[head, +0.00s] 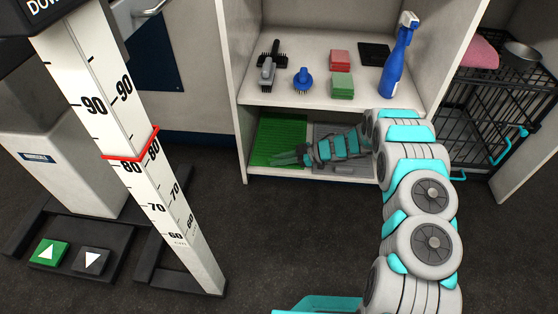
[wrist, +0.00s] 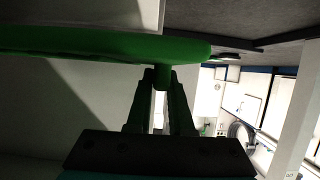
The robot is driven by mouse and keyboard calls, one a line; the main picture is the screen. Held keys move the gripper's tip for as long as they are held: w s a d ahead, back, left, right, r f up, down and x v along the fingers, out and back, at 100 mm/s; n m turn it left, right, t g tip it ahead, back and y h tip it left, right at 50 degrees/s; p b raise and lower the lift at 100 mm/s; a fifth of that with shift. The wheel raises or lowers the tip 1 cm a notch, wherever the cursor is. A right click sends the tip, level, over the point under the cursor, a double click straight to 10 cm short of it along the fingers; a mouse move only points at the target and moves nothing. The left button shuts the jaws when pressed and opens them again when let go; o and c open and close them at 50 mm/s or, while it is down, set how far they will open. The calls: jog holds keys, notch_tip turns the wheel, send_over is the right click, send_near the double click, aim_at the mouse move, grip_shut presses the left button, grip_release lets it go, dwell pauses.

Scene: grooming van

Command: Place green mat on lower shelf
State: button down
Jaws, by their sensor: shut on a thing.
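The green mat (head: 278,136) is a ribbed flat sheet at the left side of the lower shelf (head: 262,173) in the head view. It lies about level, inside the bay; I cannot tell whether it touches the shelf. My gripper (head: 276,158) reaches into this bay from the right, at the mat's front right part. In the wrist view the mat (wrist: 100,45) is a green slab across the top, with a short stub below it. The fingers of my gripper (wrist: 162,82) are closed around that stub.
A grey object (head: 330,130) lies on the lower shelf right of the mat, partly hidden by my arm. The upper shelf (head: 320,97) holds brushes, sponges, a black pad and a blue spray bottle (head: 396,62). A black cage (head: 490,110) stands at right; a height post (head: 140,150) at left.

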jog(key=w, duration=0.3)
jog(key=shift+w+a+f, duration=0.1)
jog(key=shift+w+f, duration=0.05)
jog(key=shift+f+b, duration=0.5)
jog(key=shift+f, duration=1.3)
jog(key=shift+f, duration=0.35)
jog(key=shift+f+b, duration=0.2)
jog(key=shift+b, duration=0.15)
jog(key=c, duration=0.8)
grip_release()
jog(key=shift+f, duration=0.15)
